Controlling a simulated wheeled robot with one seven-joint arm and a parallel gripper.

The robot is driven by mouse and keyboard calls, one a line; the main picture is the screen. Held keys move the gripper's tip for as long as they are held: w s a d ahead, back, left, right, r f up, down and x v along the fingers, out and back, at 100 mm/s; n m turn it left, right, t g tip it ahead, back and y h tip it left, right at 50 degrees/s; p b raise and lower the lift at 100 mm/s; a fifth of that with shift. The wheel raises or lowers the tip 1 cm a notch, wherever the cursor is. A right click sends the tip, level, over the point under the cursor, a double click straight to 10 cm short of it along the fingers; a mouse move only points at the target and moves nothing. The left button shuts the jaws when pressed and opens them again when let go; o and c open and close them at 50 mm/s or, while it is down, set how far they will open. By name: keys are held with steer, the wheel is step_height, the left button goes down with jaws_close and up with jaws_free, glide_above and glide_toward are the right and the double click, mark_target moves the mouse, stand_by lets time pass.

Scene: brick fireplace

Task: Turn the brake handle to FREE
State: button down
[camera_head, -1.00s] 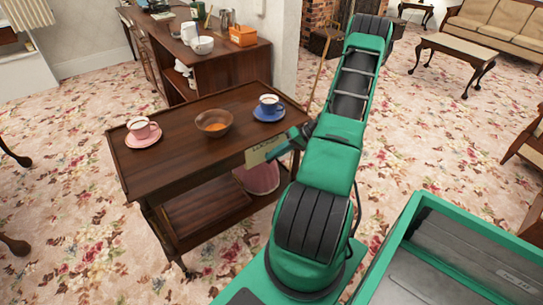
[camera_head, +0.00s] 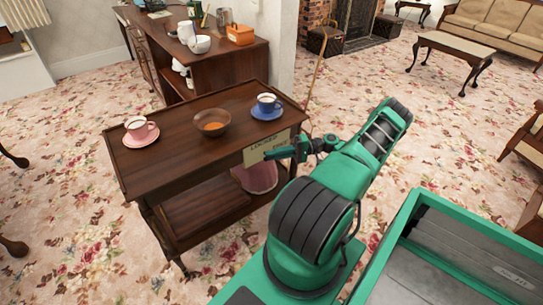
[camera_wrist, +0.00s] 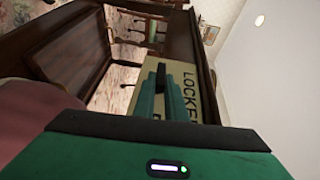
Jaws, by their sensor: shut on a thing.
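The wooden trolley (camera_head: 175,145) stands in front of me with a cream label plate (camera_head: 258,152) on its near right side. The plate also shows in the wrist view (camera_wrist: 190,108), where the letters "LOCKE" are readable and the rest is covered. My gripper (camera_head: 274,154) is at the plate. In the wrist view its green fingers (camera_wrist: 162,88) are shut on a small dark piece, the brake handle (camera_wrist: 160,74), which stands in front of the plate. Most of the handle is hidden by the fingers. The word FREE is not readable in either view.
On the trolley top are a pink cup (camera_head: 138,128) on a saucer, a brown bowl (camera_head: 212,122) and a blue cup (camera_head: 267,103) on a saucer. A pink round thing (camera_head: 258,178) is on the lower shelf. A cane (camera_head: 316,75) leans behind the trolley.

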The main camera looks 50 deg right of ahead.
steer(key=shift+f+y, duration=0.2)
steer(key=shift+y, duration=0.2)
stand_by(0.3)
steer(key=c, duration=1.8)
jaws_free()
steer(key=v, duration=1)
steer(key=shift+s+d, duration=0.3)
steer(key=shift+f, duration=0.1)
